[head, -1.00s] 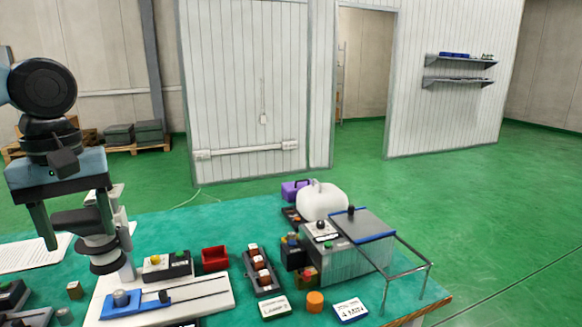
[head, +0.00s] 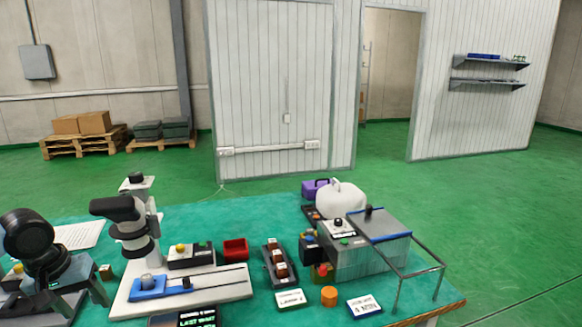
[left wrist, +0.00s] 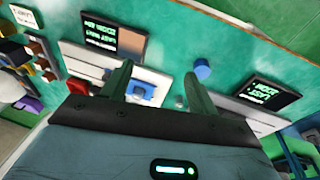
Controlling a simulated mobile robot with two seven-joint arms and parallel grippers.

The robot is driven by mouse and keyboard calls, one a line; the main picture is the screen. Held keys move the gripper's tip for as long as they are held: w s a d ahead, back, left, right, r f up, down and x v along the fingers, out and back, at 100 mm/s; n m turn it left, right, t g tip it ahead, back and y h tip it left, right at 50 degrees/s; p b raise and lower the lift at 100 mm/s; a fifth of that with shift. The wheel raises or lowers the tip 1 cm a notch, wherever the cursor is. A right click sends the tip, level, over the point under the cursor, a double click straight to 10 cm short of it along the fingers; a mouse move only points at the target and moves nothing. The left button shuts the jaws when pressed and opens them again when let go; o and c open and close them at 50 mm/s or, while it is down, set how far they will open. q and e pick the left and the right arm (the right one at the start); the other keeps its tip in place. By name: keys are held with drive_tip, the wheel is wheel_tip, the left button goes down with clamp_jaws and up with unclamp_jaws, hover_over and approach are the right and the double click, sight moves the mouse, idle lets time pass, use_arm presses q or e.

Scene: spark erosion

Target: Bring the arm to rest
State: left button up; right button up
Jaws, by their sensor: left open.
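My left arm (head: 30,238) shows at the lower left of the head view, low over the left end of the green-topped table (head: 195,222). Its gripper is at the bottom left there, partly hidden by the wrist. In the left wrist view my left gripper (left wrist: 156,88) is open, its two fingers spread with nothing held between them. Behind the fingers lie a pale base with a blue block (left wrist: 142,92) and a dark display (left wrist: 115,40). My right gripper is not in view.
A camera-like device on a column (head: 135,225) stands close right of my arm. A red bin (head: 235,248), a grey box with a metal frame (head: 370,255), an orange cylinder (head: 329,296) and a white rounded object (head: 341,199) stand farther right. Open green floor lies behind the table.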

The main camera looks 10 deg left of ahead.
use_arm(q)
drive_tip(key=s+d+f+m+t, duration=0.1)
drive_tip(key=s+d+f+m, duration=0.1)
drive_tip(key=s+f, duration=0.8)
drive_tip(key=s+d+f+m+t, duration=0.1)
drive_tip(key=s+d+f+m, duration=0.15)
drive_tip(key=f, duration=1.35)
drive_tip(key=s+d+f+m+t, duration=0.1)
drive_tip(key=s+d, duration=0.2)
drive_tip(key=d, duration=0.5)
drive_tip(key=s+d+f+m+t+h+p, duration=0.1)
drive_tip(key=s+d, duration=0.3)
drive_tip(key=d, duration=0.5)
drive_tip(key=s+d+f+m+t, duration=0.2)
drive_tip(key=s+d+f, duration=0.1)
drive_tip(key=d, duration=0.6)
drive_tip(key=shift+s+p, duration=0.3)
drive_tip(key=shift+s, duration=0.1)
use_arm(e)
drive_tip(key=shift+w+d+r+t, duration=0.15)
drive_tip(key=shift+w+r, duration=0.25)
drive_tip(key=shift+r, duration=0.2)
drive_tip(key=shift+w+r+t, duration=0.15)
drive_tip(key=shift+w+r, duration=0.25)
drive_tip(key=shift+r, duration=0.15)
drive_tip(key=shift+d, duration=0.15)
